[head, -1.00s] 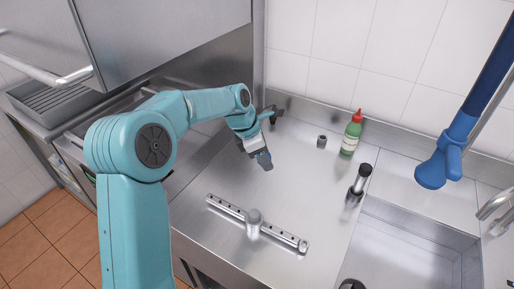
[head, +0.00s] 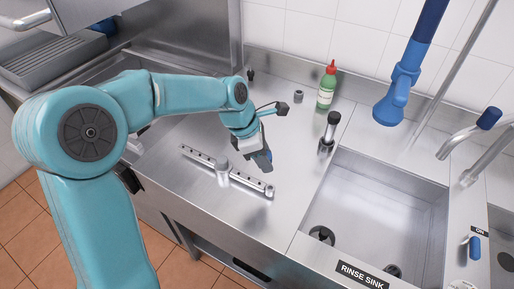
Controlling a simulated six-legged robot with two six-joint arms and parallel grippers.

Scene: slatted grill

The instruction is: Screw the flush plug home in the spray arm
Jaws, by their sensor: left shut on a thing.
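The spray arm (head: 200,159) is a grey metal bar with a row of holes and a raised round hub (head: 222,172) at its middle. It lies slantwise on the steel counter. My left gripper (head: 263,161) points down just behind and above the bar's right end (head: 267,191). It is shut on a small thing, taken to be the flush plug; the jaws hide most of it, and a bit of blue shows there. I cannot tell whether it touches the spray arm. My right gripper is not in view.
A grey cylinder (head: 298,96) and a green bottle with a red cap (head: 327,86) stand at the back. A black-topped metal piece (head: 330,130) stands by the rinse sink (head: 377,200). A blue sprayer (head: 394,100) hangs at right. The counter left of the bar is clear.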

